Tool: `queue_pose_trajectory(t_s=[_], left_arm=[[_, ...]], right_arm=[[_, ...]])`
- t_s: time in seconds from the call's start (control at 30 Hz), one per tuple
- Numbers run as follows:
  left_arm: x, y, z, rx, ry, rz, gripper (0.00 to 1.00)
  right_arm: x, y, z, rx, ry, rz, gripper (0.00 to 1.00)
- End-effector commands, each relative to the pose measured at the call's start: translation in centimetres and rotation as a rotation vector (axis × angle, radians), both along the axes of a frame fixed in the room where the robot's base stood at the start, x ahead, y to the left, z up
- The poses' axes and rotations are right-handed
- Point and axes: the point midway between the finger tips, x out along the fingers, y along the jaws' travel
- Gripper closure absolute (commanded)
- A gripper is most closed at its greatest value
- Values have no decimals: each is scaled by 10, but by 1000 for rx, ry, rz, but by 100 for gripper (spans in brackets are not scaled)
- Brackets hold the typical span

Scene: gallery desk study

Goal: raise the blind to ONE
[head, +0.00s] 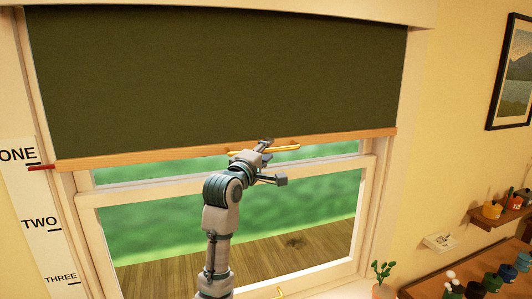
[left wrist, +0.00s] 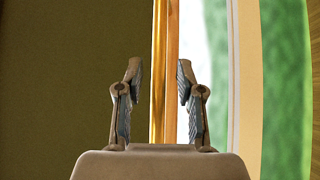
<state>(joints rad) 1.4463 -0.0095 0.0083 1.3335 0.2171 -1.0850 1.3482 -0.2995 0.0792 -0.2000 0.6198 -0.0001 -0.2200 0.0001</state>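The dark green blind (head: 215,80) covers the upper part of the window. Its wooden bottom rail (head: 120,158) carries a brass handle (head: 240,151). A red pointer (head: 41,168) at the rail's left end is just below the ONE line on the white scale (head: 40,222). My left gripper (head: 273,162) is at the handle, its fingers apart. In the left wrist view, the brass handle (left wrist: 158,75) runs between the open fingers (left wrist: 160,82), touching neither visibly; how deep it sits cannot be told. My right gripper is out of view.
The lower window sash (head: 366,215) is below the blind, with a small brass pull (head: 279,293) at the bottom. A potted plant (head: 381,275) stands at the lower right. Shelves with jars (head: 491,210) and a framed picture (head: 513,75) are on the right wall.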

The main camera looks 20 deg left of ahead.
Motion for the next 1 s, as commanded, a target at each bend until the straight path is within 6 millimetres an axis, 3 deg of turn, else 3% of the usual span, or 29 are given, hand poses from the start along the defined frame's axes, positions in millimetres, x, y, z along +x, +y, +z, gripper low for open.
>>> queue_pose_trajectory(t_s=[0.37, 0.8, 1.0], left_arm=[[-8, 2, -1, 0, 0, 0, 61], [-91, 18, -14, -1, -2, 1, 61], [-111, 23, -17, 0, 1, 0, 61]], right_arm=[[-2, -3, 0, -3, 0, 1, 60], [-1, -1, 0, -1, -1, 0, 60], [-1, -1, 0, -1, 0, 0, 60]])
